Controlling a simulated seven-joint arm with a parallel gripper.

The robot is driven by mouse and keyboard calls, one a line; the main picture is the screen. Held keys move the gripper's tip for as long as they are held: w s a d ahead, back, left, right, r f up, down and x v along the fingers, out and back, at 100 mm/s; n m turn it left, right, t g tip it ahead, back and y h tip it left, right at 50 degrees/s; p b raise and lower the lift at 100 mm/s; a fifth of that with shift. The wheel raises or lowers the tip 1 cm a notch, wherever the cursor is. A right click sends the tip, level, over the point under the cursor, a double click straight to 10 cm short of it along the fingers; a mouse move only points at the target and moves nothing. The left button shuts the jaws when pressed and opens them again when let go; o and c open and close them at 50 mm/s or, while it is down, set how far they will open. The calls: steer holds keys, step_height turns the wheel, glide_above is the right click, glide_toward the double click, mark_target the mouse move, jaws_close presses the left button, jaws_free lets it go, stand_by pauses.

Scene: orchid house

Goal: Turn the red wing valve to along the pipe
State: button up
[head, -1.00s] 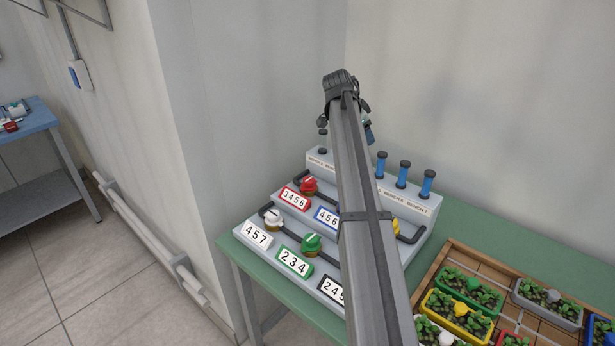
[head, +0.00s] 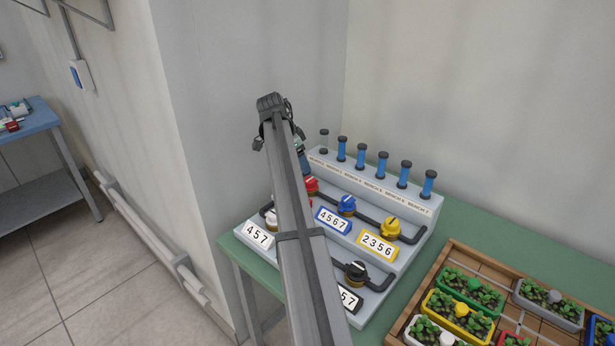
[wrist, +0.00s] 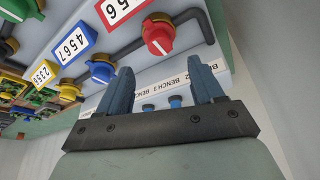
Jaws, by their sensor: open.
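The red wing valve (head: 312,185) sits on the upper step of the grey valve bench, partly behind my arm in the head view. It also shows at the top of the wrist view (wrist: 158,36), with a white mark on its wing, on a dark pipe (wrist: 190,14). I cannot tell the wing's exact angle to the pipe. My gripper (wrist: 162,66) is open and empty, its two blue-grey fingers apart. The valve lies beyond the fingertips, not between them. In the head view, my arm mostly hides the gripper.
A blue valve (head: 346,205) and yellow valve (head: 391,228) share the step. A white valve (head: 272,217) and black valve (head: 356,271) are lower. Blue-filled tubes (head: 384,164) line the back. A wooden tray (head: 449,251) of potted seedlings stands right on the green table (head: 478,222).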

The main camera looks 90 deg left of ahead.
mark_target(310, 179)
steer(key=x, duration=0.7)
steer(key=shift+w+f, duration=0.1)
steer(key=shift+f, duration=0.15)
steer(key=c, duration=1)
